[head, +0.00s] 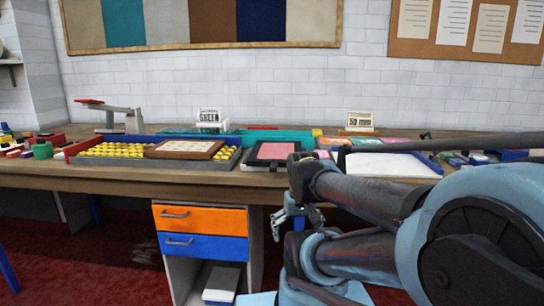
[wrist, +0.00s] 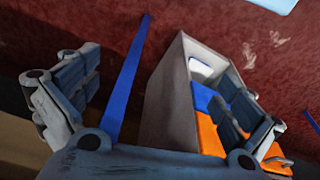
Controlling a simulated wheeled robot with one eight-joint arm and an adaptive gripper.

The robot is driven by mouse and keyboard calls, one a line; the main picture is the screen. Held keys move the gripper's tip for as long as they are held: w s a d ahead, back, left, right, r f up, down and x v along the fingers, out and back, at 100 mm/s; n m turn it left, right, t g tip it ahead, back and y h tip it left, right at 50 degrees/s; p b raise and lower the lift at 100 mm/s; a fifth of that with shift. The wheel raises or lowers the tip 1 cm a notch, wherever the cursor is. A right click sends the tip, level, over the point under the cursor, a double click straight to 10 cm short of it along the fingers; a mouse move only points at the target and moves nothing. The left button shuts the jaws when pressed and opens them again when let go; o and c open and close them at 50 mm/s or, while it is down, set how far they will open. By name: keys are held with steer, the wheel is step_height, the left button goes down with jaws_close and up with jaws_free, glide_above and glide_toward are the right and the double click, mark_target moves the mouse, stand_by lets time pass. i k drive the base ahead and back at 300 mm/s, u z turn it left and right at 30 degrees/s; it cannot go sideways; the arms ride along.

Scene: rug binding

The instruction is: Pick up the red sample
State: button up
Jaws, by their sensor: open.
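I cannot single out the red sample with certainty. In the head view, small red pieces (head: 27,153) lie among coloured pieces at the left end of the workbench (head: 120,178), and a flat pinkish-red piece (head: 263,128) lies near the back middle. My gripper (head: 297,214) hangs below the bench's front edge, right of the drawer unit, partly hidden by my arm. In the wrist view my gripper (wrist: 162,85) has its fingers wide apart with nothing held between them. No sample shows in the wrist view.
The drawer unit (head: 201,218) has orange and blue drawers; it also shows in the wrist view (wrist: 168,105). On the bench are a tray of yellow pieces (head: 112,152), a brown framed board (head: 185,149), a pink pad (head: 277,151) and a white tray (head: 392,166). Red carpet (head: 105,245) covers the floor.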

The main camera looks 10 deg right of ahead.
mark_target(271, 154)
steer(key=k, duration=1.2)
steer(key=z, duration=0.1)
steer(key=i, duration=0.5)
steer(key=z, duration=0.25)
